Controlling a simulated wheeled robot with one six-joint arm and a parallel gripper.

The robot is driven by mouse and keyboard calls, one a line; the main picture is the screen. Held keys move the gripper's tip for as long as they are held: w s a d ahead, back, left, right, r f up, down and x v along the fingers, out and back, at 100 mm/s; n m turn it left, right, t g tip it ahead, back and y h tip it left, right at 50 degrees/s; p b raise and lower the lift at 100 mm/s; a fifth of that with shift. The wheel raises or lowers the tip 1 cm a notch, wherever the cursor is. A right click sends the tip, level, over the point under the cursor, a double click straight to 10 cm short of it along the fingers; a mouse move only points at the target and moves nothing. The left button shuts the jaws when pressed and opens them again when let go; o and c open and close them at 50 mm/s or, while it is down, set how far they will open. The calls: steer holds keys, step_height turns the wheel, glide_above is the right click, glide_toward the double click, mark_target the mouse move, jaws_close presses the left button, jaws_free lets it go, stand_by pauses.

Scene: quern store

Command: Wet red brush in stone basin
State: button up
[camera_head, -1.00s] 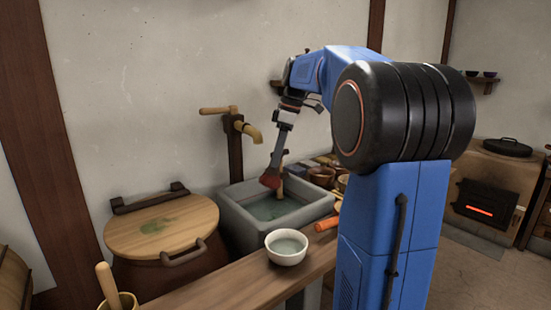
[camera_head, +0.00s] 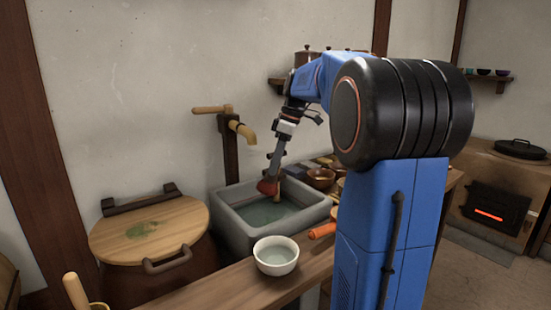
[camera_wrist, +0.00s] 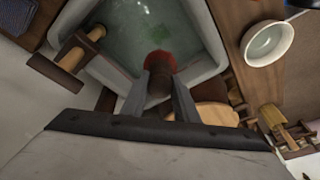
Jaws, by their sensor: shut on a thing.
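The grey stone basin (camera_head: 232,222) holds greenish water (camera_head: 264,211) and stands below the tap. Its rim (camera_wrist: 207,38) also shows in the wrist view. My gripper (camera_head: 273,172) points down over the basin and is shut on the red brush (camera_head: 266,187). In the wrist view my gripper (camera_wrist: 160,84) holds the dark handle between its two fingers. The red head (camera_wrist: 161,60) of the brush shows against the water there. In the head view it appears above the water surface, near the basin's back side; I cannot tell the exact gap.
A wooden tap with a brass-coloured spout (camera_head: 242,131) stands close behind the basin. A white bowl (camera_head: 276,257) sits on the wooden counter (camera_head: 225,289) in front. A lidded barrel (camera_head: 150,232) is at left. An orange-handled thing (camera_head: 322,231) and small bowls (camera_head: 320,178) lie at right.

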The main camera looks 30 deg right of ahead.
steer(key=shift+f, duration=5.1)
steer(key=shift+r, duration=0.1)
steer(key=shift+r, duration=6.1)
steer(key=shift+r, duration=0.1)
steer(key=shift+r, duration=1.9)
steer(key=shift+f, duration=0.1)
glide_above(275, 191)
steer(key=w+d, duration=0.2)
steer(key=shift+s+d+f+x, duration=0.1)
steer(key=shift+d+x, duration=0.15)
steer(key=shift+x, duration=0.8)
steer(key=shift+s+d+f+x, duration=0.1)
steer(key=shift+d+x, duration=0.1)
steer(key=shift+x, duration=0.9)
steer(key=shift+s+d+f+x, duration=0.1)
steer(key=shift+d+x, duration=0.15)
steer(key=shift+x, duration=0.8)
